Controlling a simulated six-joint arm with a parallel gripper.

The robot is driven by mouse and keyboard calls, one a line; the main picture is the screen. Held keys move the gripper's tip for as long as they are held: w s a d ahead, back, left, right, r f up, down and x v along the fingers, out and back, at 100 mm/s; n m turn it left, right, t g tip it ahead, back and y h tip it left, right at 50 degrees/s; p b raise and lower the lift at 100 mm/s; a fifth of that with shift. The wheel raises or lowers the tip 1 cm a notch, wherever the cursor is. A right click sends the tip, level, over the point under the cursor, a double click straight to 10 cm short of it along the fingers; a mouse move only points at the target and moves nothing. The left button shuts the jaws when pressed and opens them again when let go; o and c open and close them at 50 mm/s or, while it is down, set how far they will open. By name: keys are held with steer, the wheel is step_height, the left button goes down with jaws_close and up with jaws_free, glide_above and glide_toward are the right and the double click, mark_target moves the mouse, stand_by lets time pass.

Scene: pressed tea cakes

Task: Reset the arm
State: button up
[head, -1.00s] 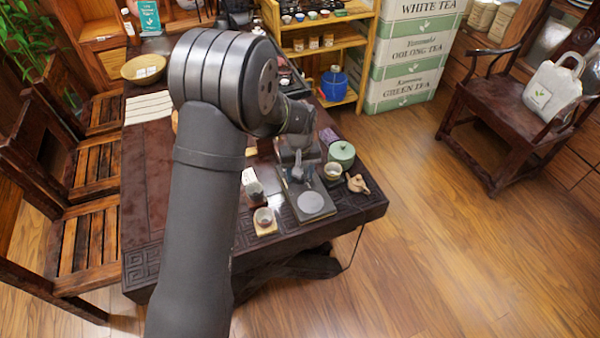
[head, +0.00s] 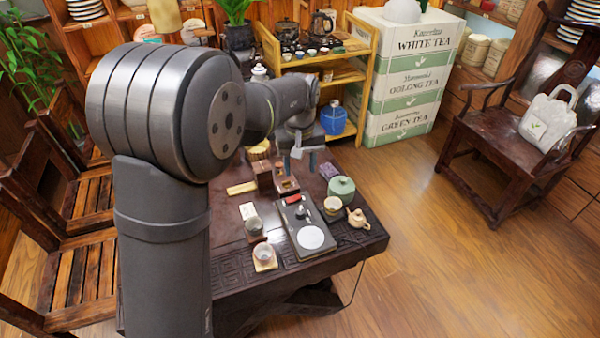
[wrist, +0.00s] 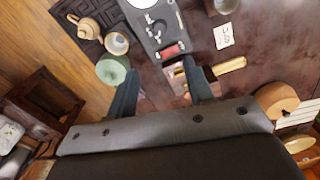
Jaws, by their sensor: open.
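My gripper (head: 297,162) is raised above the far part of the dark tea table (head: 228,262), its fingers pointing down. In the wrist view my gripper (wrist: 160,66) shows two dark fingers spread apart with nothing held between them. Below and beyond the fingers lies a dark tray (head: 290,236) bearing a pale round disc (head: 311,238) and a small red item (head: 293,199). A brown wooden box (head: 286,184) stands close under the fingers in the head view; I cannot tell the exact height gap.
A shelf (head: 352,88) and stacked tea boxes (head: 400,88) are behind.

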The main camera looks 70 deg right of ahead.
mark_target(300, 211)
stand_by(0.3)
step_height(300, 211, down, 18)
steer(key=shift+r, duration=0.25)
stand_by(0.3)
steer(key=shift+r, duration=0.1)
